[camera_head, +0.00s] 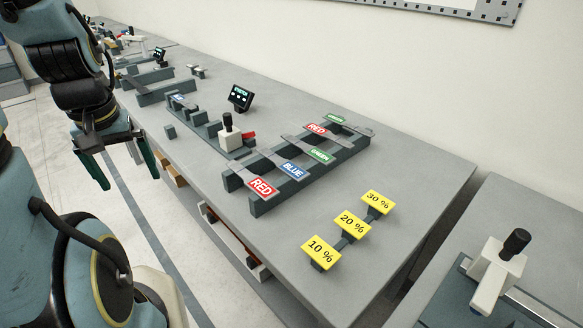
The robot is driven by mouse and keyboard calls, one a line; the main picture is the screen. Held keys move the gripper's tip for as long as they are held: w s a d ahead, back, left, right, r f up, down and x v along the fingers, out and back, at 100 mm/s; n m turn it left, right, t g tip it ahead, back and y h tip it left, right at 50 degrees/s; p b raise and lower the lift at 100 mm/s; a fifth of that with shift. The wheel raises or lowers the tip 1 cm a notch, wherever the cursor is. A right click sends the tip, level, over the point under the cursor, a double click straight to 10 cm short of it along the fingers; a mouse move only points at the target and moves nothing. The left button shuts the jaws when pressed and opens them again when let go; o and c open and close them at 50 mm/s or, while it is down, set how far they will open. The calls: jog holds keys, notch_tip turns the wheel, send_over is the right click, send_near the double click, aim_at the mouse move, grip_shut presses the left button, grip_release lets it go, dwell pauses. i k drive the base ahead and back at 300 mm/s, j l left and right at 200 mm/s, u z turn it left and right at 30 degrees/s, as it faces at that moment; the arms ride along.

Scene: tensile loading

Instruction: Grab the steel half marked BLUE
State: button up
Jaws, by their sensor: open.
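A flat steel half with a blue label reading BLUE (292,170) lies on a dark grey rack (325,165) on the bench. It sits between a half marked RED (262,188) at the near end and one marked GREEN (320,155). A second RED label (317,128) and a second GREEN label (336,118) show farther back on the rack. My gripper (130,182) is open and empty at the left, pointing down past the bench's front edge. It is well apart from the rack.
Yellow tags reading 10 % (320,250), 20 % (351,223) and 30 % (377,201) stand right of the rack. A fixture with a black-knobbed lever (228,135) and a small display (240,97) stand left. A small blue label (178,98) lies beyond, unreadable.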

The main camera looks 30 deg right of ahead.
aim_at(298, 174)
jog(key=i+j, duration=1.4)
jog(key=i, duration=0.15)
jog(key=l+z, duration=0.05)
jog(key=l, duration=0.05)
